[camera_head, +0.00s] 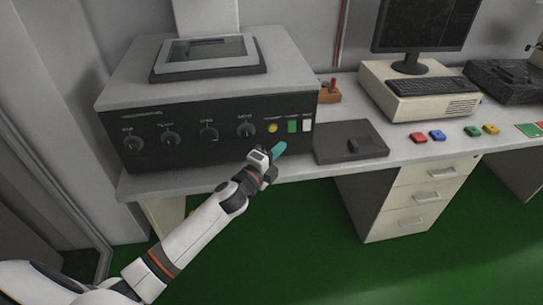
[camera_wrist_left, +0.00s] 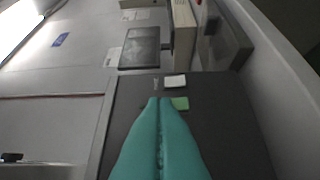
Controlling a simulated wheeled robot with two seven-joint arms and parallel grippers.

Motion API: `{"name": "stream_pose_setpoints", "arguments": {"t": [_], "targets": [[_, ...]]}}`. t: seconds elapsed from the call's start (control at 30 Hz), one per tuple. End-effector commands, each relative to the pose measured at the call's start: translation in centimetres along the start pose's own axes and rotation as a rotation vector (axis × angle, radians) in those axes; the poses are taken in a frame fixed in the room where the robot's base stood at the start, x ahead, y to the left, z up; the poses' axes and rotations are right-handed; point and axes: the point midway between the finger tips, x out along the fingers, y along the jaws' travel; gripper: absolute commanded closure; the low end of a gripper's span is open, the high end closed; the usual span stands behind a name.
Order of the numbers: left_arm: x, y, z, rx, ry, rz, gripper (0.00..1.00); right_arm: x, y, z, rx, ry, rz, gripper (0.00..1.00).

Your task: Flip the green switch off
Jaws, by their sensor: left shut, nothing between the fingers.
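The green switch (camera_head: 292,126) is on the black front panel of the grey machine (camera_head: 180,140), between a yellow round button (camera_head: 272,128) and a white switch (camera_head: 307,125). My left gripper (camera_head: 280,148) has teal fingers that are shut and empty. In the head view its tips are just below and left of the green switch. In the left wrist view the closed fingertips (camera_wrist_left: 160,99) are beside the green switch (camera_wrist_left: 180,103) and partly cover it, with the white switch (camera_wrist_left: 175,81) beyond. I cannot tell whether they touch. My right gripper is not in view.
Several dials run along the panel left of the switches. A dark flat box (camera_head: 350,142) lies on the desk right of the machine. A small red-levered block (camera_head: 330,92), coloured buttons and a computer (camera_head: 420,90) stand further right. Floor in front is clear.

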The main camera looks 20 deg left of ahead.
Motion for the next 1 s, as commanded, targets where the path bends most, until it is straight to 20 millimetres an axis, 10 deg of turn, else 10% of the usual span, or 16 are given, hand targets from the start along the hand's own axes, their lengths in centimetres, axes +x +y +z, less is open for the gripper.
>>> {"name": "stream_pose_setpoints", "arguments": {"t": [0.8,1.0], "targets": [[-3.0,0.3,0.0,-0.002,0.001,-0.002,1.00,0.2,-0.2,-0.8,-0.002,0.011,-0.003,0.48],[-3.9,-5.9,-0.8,-0.124,0.047,-0.122,1.00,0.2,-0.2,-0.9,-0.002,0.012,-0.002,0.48]]}}
